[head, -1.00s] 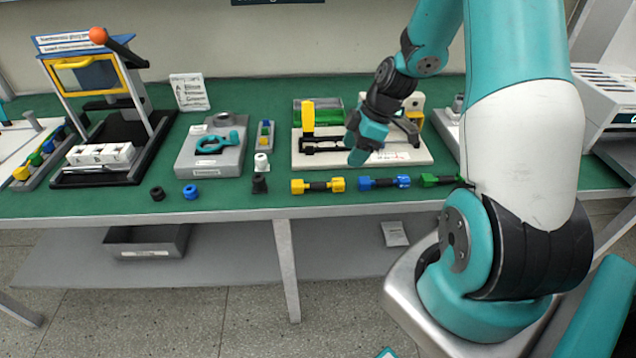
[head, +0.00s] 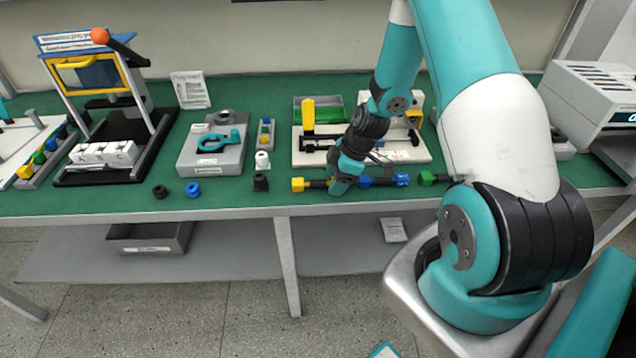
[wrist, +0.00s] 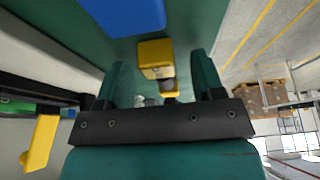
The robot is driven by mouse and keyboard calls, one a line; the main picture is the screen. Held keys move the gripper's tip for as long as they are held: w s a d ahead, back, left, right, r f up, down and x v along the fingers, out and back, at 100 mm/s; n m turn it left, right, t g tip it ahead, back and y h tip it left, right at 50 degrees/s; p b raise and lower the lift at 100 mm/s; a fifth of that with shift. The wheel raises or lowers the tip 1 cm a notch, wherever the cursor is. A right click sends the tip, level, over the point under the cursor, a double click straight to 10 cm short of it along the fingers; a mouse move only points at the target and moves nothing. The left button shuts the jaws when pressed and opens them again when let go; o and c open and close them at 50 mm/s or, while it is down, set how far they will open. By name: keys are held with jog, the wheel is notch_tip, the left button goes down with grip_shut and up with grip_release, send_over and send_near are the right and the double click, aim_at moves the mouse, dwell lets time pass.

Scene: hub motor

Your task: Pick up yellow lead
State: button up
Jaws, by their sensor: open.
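The yellow lead (head: 297,184) lies near the front edge of the green table. Its left yellow end and black middle show in the head view, while my gripper (head: 338,188) covers most of its right end. In the wrist view, yellow parts of the lead (wrist: 155,55) show between the two spread fingers of my gripper (wrist: 160,78). The gripper is open, low over the lead's right end. I cannot tell whether a finger touches it.
A blue lead (head: 400,180) lies just right of my gripper, with a green lead (head: 427,179) beyond it. A white fixture board (head: 300,157) with a yellow upright block (head: 308,115) stands behind. A black stub (head: 260,183) and blue ring (head: 192,189) sit to the left.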

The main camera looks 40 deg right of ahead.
jog(key=c, duration=1)
jog(key=shift+r, duration=0.1)
